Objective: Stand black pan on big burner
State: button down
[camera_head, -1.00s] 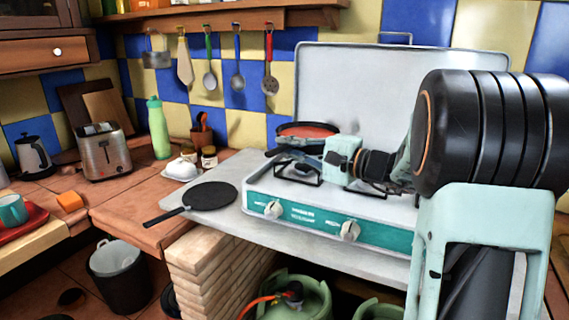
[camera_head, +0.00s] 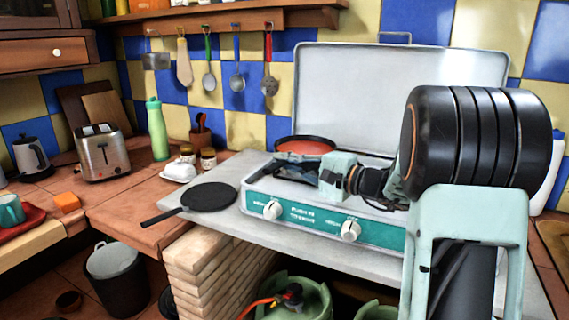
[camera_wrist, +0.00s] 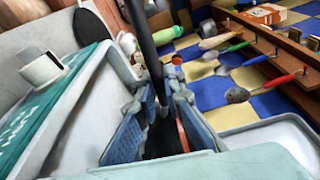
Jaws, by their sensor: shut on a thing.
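A flat black pan (camera_head: 208,196) with a straight handle lies on the grey counter left of the stove. Part of it shows at the upper left of the wrist view (camera_wrist: 92,30). A second pan (camera_head: 305,147), dark outside and red inside, is at the back left of the stove. My gripper (camera_head: 328,178) is beside this red-lined pan, over the stove's left part. In the wrist view my gripper (camera_wrist: 160,130) is shut around a dark handle. The left burner is mostly covered, and I cannot tell whether the red-lined pan touches it.
The white and teal stove (camera_head: 310,218) has a raised lid (camera_head: 390,95) behind. A white butter dish (camera_head: 180,170), small jars and a green bottle (camera_head: 157,130) stand at left. Utensils hang on the tiled wall. Bare counter (camera_head: 232,225) shows around the black pan.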

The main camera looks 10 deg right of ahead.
jog(key=c, duration=2)
grip_release()
jog(key=shift+c, duration=0.2)
jog(key=shift+r, duration=0.1)
jog(key=shift+r+p, duration=0.45)
jog(key=shift+p, duration=0.35)
jog(key=v, duration=1.2)
jog(key=shift+f, duration=0.35)
